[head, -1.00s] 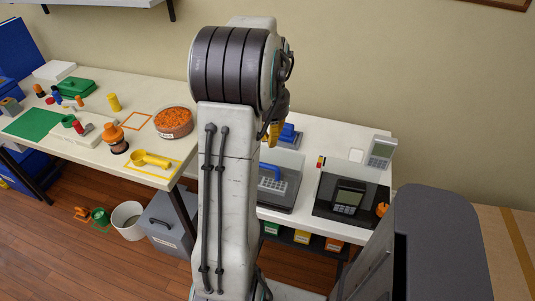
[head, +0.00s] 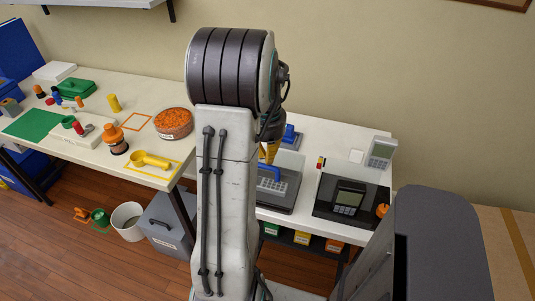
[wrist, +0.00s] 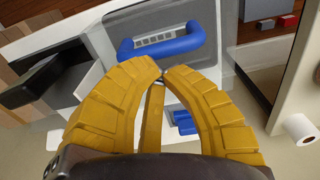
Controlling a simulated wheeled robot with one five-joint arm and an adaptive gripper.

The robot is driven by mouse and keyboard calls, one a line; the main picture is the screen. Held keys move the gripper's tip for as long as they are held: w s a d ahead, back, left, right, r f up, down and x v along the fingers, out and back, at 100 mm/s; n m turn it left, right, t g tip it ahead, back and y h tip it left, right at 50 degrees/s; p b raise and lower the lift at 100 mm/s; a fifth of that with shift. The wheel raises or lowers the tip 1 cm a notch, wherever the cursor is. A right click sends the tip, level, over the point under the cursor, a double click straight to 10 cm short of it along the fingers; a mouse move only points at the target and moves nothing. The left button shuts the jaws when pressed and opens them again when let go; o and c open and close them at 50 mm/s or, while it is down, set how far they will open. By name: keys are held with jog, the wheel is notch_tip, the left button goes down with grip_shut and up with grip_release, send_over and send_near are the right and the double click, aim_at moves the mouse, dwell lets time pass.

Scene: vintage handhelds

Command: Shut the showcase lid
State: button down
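The showcase with a clear lid (head: 293,166) stands on the white table. A blue bar handle (head: 268,170) shows on it, with a light grey keyed device (head: 271,186) seen close by. In the wrist view the blue handle (wrist: 160,45) lies just beyond my fingertips. My gripper (wrist: 162,70) has its two yellow fingers curved in, the tips almost meeting, with nothing clearly held. In the head view my gripper (head: 268,152) is partly hidden behind my arm, above the handle. I cannot tell the lid's exact angle.
Right of it is a dark display base (head: 322,208) with a black handheld (head: 349,197) and an orange knob (head: 382,210). A grey handheld (head: 381,151) stands behind. A blue object (head: 289,136) sits at the back. The left table (head: 95,155) is cluttered.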

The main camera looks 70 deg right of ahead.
jog(key=shift+a+f+b, duration=0.45)
jog(key=shift+f+b, duration=0.1)
jog(key=shift+f, duration=0.15)
jog(key=shift+a+r, duration=0.2)
jog(key=shift+r, duration=0.05)
jog(key=shift+d, duration=0.15)
jog(key=shift+d+r+p, duration=0.1)
jog(key=shift+r+p, duration=0.3)
jog(key=shift+p, duration=0.2)
notch_tip(320, 180, up, 12)
jog(key=d+p, duration=0.1)
jog(key=p, duration=0.1)
jog(key=shift+r, duration=0.25)
